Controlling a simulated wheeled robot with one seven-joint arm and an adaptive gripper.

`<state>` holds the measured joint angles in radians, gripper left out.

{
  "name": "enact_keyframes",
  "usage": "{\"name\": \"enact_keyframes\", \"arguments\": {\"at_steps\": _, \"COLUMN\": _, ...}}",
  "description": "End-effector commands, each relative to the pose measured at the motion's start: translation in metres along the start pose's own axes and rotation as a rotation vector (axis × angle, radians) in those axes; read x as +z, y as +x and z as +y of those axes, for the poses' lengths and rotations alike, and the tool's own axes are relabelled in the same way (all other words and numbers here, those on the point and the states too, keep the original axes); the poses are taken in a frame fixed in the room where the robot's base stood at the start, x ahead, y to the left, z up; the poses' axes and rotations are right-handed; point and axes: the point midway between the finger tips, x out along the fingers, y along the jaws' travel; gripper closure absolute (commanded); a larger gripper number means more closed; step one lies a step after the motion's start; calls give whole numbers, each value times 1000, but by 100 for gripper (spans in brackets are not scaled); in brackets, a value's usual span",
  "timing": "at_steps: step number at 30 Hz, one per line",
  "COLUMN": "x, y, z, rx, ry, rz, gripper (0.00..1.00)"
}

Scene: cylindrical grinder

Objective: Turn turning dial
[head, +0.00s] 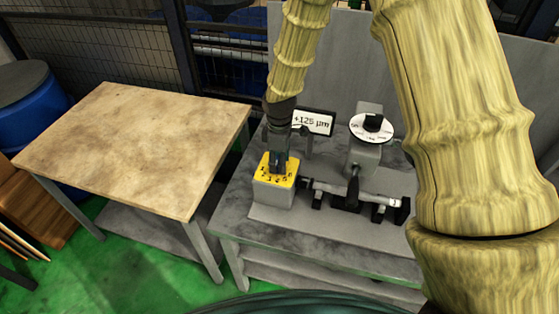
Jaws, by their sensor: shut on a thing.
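The turning dial sits on top of a small grey box (270,193) with a yellow top plate (265,171) marked with black numbers. My gripper (279,165) points straight down onto this plate and is shut on the dial's knob. The fingers hide most of the knob, so its pointer setting cannot be read. Behind the box, a small display (313,122) reads "+125 µm".
The box stands on a grey metal bench (236,215). To its right are a cylindrical grinder (356,187) and a round white scale with a black knob (371,127). An empty wooden-topped table (130,140) stands to the left, with a blue barrel (28,105) beyond it.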

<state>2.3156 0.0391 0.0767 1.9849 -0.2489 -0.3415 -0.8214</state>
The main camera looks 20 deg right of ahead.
Motion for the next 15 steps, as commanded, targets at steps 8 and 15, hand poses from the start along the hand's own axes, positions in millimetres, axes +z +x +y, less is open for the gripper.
{"name": "enact_keyframes", "arguments": {"at_steps": 8, "x": 1, "y": 2, "z": -1, "rx": -5, "ry": -122, "rz": -2, "gripper": 81}}
{"name": "enact_keyframes", "arguments": {"at_steps": 15, "x": 1, "y": 3, "z": -1, "rx": -5, "ry": -159, "rz": -3, "gripper": 81}}
